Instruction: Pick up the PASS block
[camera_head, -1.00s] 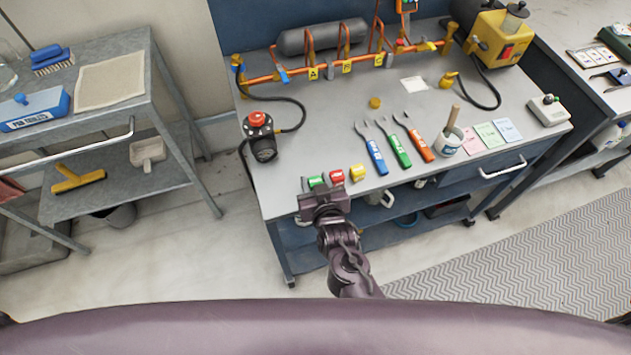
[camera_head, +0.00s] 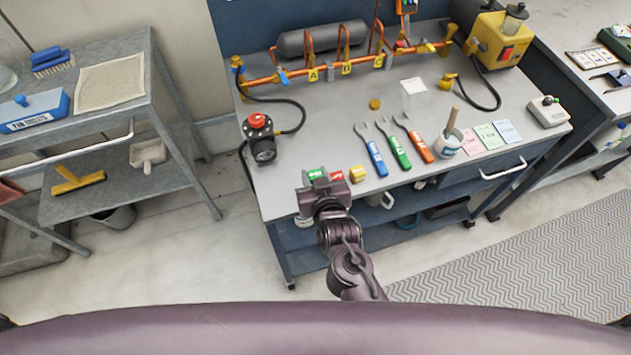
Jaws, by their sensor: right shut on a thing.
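A small green block (camera_head: 315,173), a red block (camera_head: 337,176) and a yellow block (camera_head: 357,174) are at the front left edge of the workbench. The lettering on them is too small to read, so I cannot confirm which says PASS; the green one fits best. My right gripper (camera_head: 315,178) comes in from the front and is shut on the green block. Its body hides the lower part of that block and part of the red one. The yellow block stands free to the right. My left gripper is out of view.
The workbench (camera_head: 335,115) holds blue, green and orange tools (camera_head: 397,150), a cup (camera_head: 449,143) with a wooden handle, and coloured cards (camera_head: 488,134). A red-topped device (camera_head: 259,135) stands left of the blocks. An orange pipe rack runs along the back.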

